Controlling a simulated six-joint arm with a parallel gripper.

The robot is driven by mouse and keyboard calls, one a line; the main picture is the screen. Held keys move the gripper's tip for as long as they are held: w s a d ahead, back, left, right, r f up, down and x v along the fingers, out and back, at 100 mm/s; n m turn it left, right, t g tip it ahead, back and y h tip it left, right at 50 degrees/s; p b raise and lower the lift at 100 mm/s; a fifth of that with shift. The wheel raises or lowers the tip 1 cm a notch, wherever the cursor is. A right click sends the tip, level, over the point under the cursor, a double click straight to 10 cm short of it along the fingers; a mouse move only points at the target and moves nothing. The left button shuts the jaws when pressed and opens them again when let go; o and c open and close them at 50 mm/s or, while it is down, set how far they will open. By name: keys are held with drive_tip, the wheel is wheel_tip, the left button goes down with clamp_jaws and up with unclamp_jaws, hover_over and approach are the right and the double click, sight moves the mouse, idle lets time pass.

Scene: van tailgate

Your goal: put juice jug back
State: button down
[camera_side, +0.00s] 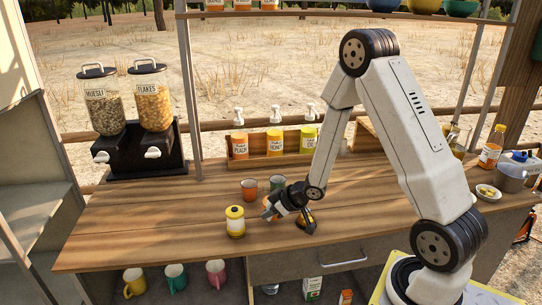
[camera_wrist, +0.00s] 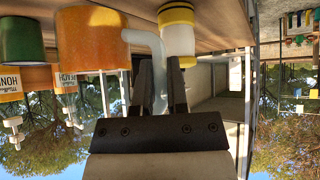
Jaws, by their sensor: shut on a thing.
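The juice jug (camera_wrist: 93,40) is clear glass with orange juice in its lower part. It shows upside down in the wrist view, its handle (camera_wrist: 159,60) between the two fingers. My gripper (camera_wrist: 162,85) is shut on that handle. In the side view my gripper (camera_side: 272,206) is low over the middle of the counter and hides most of the jug; a little orange shows beside it. The jug appears upright, with its base at or close to the counter; I cannot tell if it touches.
A yellow jar (camera_side: 235,222) stands left of my gripper on the counter (camera_side: 150,215). An orange cup (camera_side: 249,189) and a green cup (camera_side: 277,182) stand just behind. A rack of pump bottles (camera_side: 276,141) and a cereal dispenser (camera_side: 140,150) line the back. The left counter is clear.

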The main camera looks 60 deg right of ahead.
sight(269, 220)
drive_tip(key=shift+f, duration=1.65)
drive_tip(key=shift+f, duration=0.1)
drive_tip(key=c, duration=0.6)
unclamp_jaws()
drive_tip(key=shift+f, duration=0.1)
drive_tip(key=shift+c, duration=0.2)
drive_tip(key=shift+r, duration=0.2)
drive_tip(key=shift+s+d+r, duration=0.1)
drive_tip(key=shift+s+r, duration=0.2)
drive_tip(key=shift+r, duration=0.05)
drive_tip(key=v, duration=1.1)
